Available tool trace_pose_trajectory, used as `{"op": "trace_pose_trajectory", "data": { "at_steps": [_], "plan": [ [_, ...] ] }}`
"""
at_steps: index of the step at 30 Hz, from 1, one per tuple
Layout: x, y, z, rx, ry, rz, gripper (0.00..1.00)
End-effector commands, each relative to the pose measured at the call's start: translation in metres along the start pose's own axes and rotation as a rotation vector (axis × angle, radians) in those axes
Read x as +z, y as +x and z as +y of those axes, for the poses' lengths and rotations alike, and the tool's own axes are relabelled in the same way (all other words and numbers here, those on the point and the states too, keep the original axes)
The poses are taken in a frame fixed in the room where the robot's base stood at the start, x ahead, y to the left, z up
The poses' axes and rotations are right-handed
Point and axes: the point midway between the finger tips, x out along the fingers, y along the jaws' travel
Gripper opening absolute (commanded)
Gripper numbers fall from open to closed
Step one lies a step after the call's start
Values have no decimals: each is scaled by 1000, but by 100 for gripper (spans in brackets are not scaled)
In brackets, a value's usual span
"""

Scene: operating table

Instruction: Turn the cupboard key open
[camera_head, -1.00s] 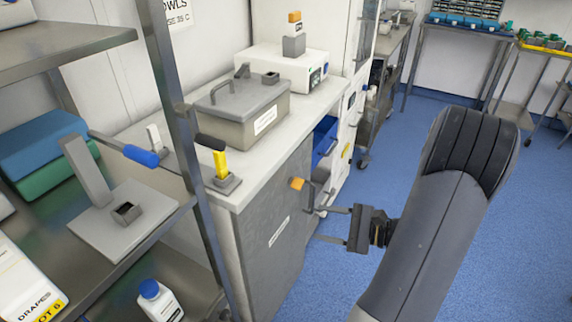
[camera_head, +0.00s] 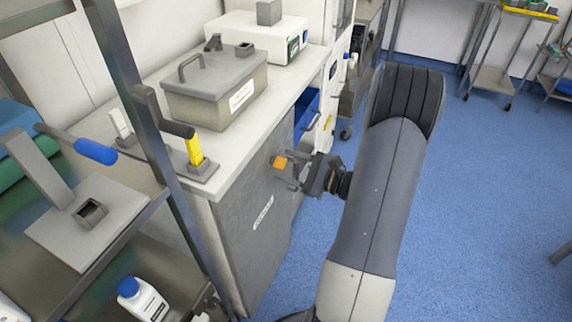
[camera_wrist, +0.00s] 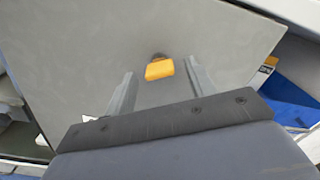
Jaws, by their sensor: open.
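The key has an orange head (camera_head: 279,162) and sticks out of the grey cupboard door (camera_head: 243,215) near its upper right. In the wrist view the orange key head (camera_wrist: 159,70) lies just beyond the fingertips, between their lines, with the door (camera_wrist: 90,60) behind it. The head looks wider than tall there. My gripper (camera_head: 287,172) is open with its fingers pointing at the door, one on each side of the key. In the wrist view my gripper (camera_wrist: 160,75) holds nothing. Whether a finger touches the key I cannot tell.
A grey lidded box (camera_head: 215,90) and a yellow-handled lever (camera_head: 194,150) stand on the counter (camera_head: 160,90) above the door. A blue drawer (camera_head: 306,113) is beside the cupboard on the right. A metal shelf (camera_head: 100,215) is at left. Blue floor (camera_head: 470,200) is free at right.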

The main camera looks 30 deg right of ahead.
Motion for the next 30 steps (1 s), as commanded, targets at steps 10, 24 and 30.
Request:
{"op": "trace_pose_trajectory", "data": {
  "at_steps": [10,24,30],
  "plan": [
    [0,13,0,0,0,0,53],
    [0,13,0,0,0,0,25],
    [0,13,0,0,0,0,9]
  ]
}}
